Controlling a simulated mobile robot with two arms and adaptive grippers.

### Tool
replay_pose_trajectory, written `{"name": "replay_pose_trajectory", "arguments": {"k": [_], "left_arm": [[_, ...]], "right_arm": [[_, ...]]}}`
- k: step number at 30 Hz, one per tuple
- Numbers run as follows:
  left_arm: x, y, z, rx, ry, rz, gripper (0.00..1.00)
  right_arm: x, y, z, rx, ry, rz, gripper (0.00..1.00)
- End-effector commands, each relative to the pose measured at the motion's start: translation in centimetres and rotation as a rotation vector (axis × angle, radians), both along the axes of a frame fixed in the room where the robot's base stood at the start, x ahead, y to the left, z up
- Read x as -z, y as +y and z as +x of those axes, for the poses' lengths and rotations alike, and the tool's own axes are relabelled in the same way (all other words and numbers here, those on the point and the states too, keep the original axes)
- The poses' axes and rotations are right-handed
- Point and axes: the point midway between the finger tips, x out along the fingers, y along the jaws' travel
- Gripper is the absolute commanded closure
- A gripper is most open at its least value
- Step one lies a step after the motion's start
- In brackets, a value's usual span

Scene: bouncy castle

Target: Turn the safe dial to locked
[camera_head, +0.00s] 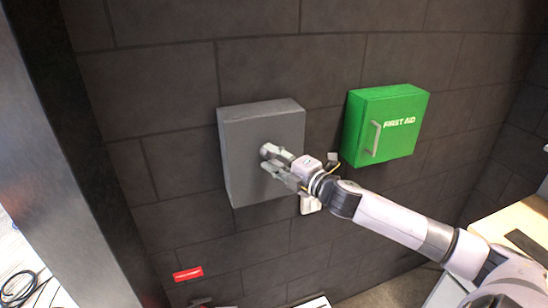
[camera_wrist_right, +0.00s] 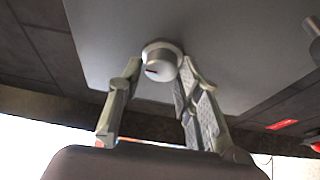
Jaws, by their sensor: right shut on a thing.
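The grey safe (camera_head: 240,130) is a box on the dark block wall, and its front fills the upper part of the right wrist view (camera_wrist_right: 215,30). Its round silver dial (camera_wrist_right: 160,60) has a small dark mark low on its face. My right gripper (camera_head: 270,160) reaches the safe's front from the right and is shut on the dial, with fingers on both sides of it in the right wrist view (camera_wrist_right: 160,75). In the head view the fingers partly cover the dial. I cannot read the dial's setting. My left gripper is out of view.
A green first aid box (camera_head: 400,130) with a pale handle hangs to the right of the safe. A small red label (camera_head: 188,274) is low on the wall. A light wooden surface (camera_head: 505,230) stands at the right edge. Cables lie at lower left.

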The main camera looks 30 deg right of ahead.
Motion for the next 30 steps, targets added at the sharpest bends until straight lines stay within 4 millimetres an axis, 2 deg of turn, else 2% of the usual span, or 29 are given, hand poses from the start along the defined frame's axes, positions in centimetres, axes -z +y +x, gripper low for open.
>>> {"name": "replay_pose_trajectory", "arguments": {"k": [5, 6, 12, 23, 30], "left_arm": [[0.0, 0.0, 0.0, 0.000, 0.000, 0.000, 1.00], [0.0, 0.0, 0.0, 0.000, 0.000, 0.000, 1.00], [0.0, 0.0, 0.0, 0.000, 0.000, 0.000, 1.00], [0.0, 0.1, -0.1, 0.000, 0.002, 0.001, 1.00], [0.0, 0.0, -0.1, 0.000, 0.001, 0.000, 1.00]], "right_arm": [[0.1, 0.0, 0.0, -0.001, 0.001, -0.001, 0.95], [0.1, 0.1, 0.0, -0.001, 0.001, -0.001, 0.65], [0.1, 0.0, 0.0, -0.001, 0.000, 0.000, 0.52], [0.1, 0.0, -0.2, -0.001, 0.001, 0.001, 0.51], [0.2, -0.2, -1.9, -0.001, 0.003, 0.002, 0.51]]}}
